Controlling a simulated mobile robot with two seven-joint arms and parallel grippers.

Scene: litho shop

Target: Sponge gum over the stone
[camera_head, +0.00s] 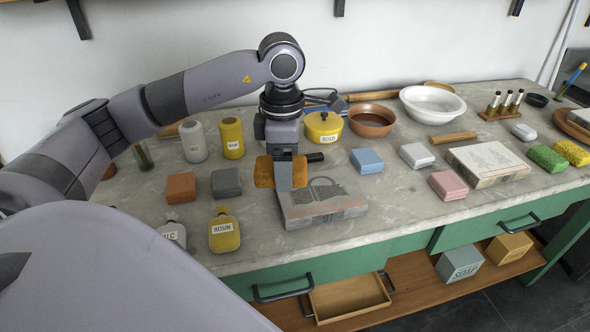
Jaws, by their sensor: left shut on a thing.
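My left gripper (284,178) is shut on an orange-brown sponge (264,172), whose ends show on both sides of the fingers. The sponge is over the back left part of the near stone (330,208), a grey slab with a dark drawing on its top. I cannot tell whether the sponge touches the stone. A second stone (487,163) with a pale drawn top lies further right. A copper-brown bowl (372,122) and a white bowl (433,104) stand at the back; I cannot tell which holds gum. My right gripper is not in view.
Left of the near stone are grey (226,182) and rust (181,187) blocks and a yellow rosin bottle (224,233). Blue (366,161), white (416,156) and pink (448,185) blocks lie to its right. A yellow rosin tin (323,128) stands behind. The bench (400,207) is clear just right of the stone.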

